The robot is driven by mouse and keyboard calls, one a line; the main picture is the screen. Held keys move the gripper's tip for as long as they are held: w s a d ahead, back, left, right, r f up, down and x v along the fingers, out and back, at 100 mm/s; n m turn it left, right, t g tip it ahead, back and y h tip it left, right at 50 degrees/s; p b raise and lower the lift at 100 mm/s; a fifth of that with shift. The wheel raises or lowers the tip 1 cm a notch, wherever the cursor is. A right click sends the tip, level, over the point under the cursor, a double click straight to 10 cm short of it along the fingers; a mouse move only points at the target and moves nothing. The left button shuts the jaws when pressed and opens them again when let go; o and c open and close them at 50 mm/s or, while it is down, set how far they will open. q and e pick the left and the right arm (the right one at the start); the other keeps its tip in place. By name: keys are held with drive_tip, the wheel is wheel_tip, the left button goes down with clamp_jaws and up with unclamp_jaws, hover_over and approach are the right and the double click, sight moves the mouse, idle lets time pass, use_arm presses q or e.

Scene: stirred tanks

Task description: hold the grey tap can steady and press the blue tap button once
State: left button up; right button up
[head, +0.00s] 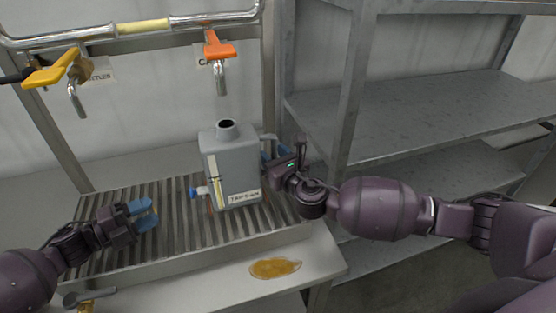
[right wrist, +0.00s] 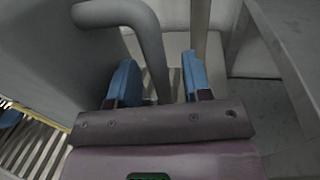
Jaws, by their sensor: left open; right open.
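The grey tap can (head: 230,165) stands upright on a slatted metal rack, with a label low on its front. Its blue tap button (head: 193,192) sticks out at its lower left side. My left gripper (head: 149,212) is open and empty, left of the button and apart from it. My right gripper (head: 272,152) is open at the can's right side. In the right wrist view its blue fingers (right wrist: 160,80) stand on both sides of the can's grey handle (right wrist: 150,45), with a gap at the right finger. Whether the left finger touches the handle cannot be told.
The slatted rack (head: 180,228) lies on a bench with an amber puddle (head: 275,267) at its front edge. A yellow-handled tap (head: 52,68) and an orange-handled tap (head: 218,48) hang above. Metal shelving (head: 400,110) stands at the right.

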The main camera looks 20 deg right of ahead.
drive_tip(key=shift+c, duration=0.3)
clamp_jaws()
idle(0.6)
use_arm(q)
clamp_jaws()
idle(1.6)
